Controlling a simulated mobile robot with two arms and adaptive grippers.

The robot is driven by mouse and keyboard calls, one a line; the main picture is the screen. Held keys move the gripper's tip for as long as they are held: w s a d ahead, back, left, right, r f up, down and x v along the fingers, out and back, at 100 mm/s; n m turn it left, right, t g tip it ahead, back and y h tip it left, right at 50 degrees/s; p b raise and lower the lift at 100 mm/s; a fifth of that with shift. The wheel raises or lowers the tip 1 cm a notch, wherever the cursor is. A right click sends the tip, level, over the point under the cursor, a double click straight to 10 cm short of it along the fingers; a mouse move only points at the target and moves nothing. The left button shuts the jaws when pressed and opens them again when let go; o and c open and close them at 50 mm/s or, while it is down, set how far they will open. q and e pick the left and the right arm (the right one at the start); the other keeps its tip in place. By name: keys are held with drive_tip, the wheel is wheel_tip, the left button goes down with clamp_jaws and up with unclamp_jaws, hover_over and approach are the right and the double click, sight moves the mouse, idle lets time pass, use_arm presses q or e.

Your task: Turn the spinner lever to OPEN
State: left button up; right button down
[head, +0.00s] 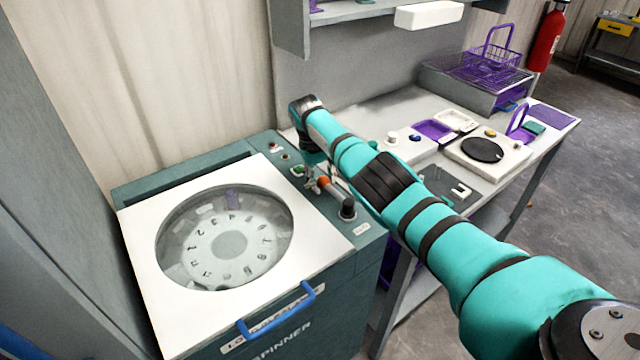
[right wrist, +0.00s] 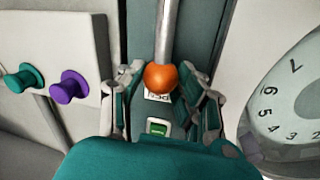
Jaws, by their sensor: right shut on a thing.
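The spinner (head: 245,325) is a dark teal cabinet at the left of the head view, with a white lid and a round window. Its lever (head: 337,195) is a grey rod with an orange ball knob, on the panel right of the lid; the rod runs from a black pivot (head: 347,209) toward the back. My right gripper (head: 319,184) is at the knob end, shut on the lever. In the right wrist view the orange knob (right wrist: 160,78) sits between the fingers, over a partly covered label (right wrist: 157,97). My left gripper is not in view.
A green button (right wrist: 157,127) lies on the panel near the knob. The blue lid handle (head: 280,312) is at the spinner's front. A grey bench (head: 400,108) stands right of the spinner, with a purple basket (head: 490,62) and trays. A shelf hangs above.

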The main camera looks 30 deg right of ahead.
drive_tip(key=shift+d+r, duration=0.1)
drive_tip(key=shift+r, duration=0.05)
drive_tip(key=c, duration=0.9)
unclamp_jaws()
drive_tip(key=r, duration=0.4)
drive_tip(key=a+r, duration=0.1)
drive_tip(key=r, duration=0.2)
drive_tip(key=a+r, duration=0.1)
drive_tip(key=r, duration=0.3)
drive_tip(key=shift+w+a+r, duration=0.1)
drive_tip(key=shift+a+r, duration=0.05)
drive_tip(key=shift+r, duration=0.15)
